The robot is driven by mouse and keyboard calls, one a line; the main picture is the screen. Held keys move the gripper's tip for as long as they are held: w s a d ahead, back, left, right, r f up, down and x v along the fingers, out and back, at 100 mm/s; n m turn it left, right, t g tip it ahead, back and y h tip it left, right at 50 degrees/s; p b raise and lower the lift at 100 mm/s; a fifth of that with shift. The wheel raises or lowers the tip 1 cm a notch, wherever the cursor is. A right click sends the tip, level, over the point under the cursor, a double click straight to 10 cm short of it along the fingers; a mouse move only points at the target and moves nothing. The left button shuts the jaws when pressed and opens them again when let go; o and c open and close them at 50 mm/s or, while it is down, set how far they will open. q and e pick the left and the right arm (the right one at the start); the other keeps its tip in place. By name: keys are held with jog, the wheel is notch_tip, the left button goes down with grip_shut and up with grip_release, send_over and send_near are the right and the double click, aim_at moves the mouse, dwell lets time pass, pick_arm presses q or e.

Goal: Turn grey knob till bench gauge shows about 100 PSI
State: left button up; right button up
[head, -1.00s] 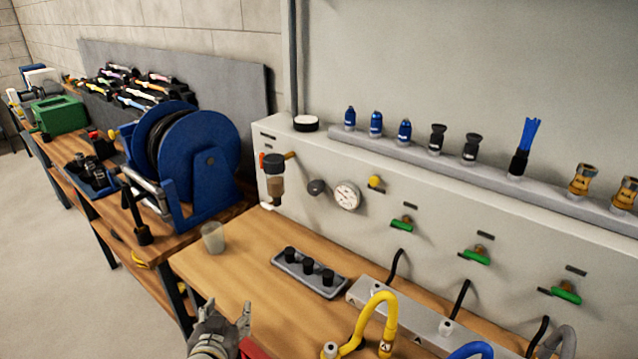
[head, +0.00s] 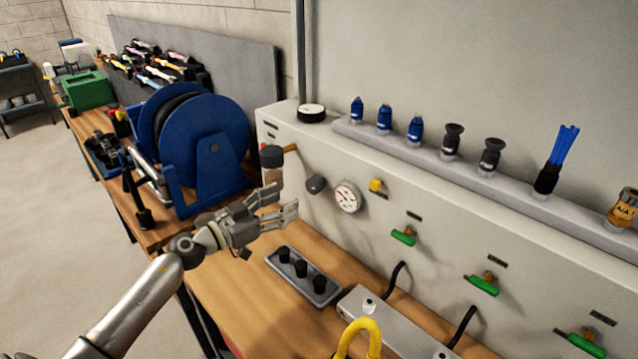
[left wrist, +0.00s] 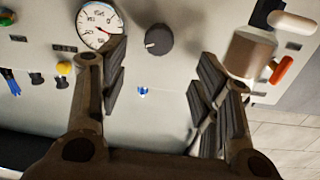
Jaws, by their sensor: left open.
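The grey knob (head: 315,184) sits on the pale bench panel, between the filter bowl and the bench gauge. The gauge (head: 347,197) has a round white dial; I cannot make out its reading. My left gripper (head: 284,204) is open, above the bench and in front of the panel, a little left of the knob. In the left wrist view the knob (left wrist: 159,39) shows beyond and between the spread fingers (left wrist: 160,85), not touched. The gauge (left wrist: 99,24) is beside it, partly covered by the left-hand finger. My right gripper is not in view.
The filter bowl (head: 271,165) is close behind my left fingers. A yellow knob (head: 376,186) and green-handled valves (head: 404,236) are further right. A grey tray (head: 326,293) with black fittings lies below. A blue hose reel (head: 220,150) stands left.

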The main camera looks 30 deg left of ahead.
aim_at(310, 187)
pick_arm(q)
jog(key=x, duration=0.4)
jog(key=shift+r, duration=0.15)
jog(key=x, duration=0.4)
jog(key=shift+w+d, duration=0.25)
jog(key=shift+w, duration=0.1)
jog(key=shift+x, duration=0.8)
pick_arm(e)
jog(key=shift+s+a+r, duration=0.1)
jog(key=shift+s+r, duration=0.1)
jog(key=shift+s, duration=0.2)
pick_arm(q)
jog(key=c, duration=1.1)
jog(key=shift+o, duration=0.2)
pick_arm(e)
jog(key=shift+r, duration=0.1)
pick_arm(q)
jog(key=shift+p, duration=0.35)
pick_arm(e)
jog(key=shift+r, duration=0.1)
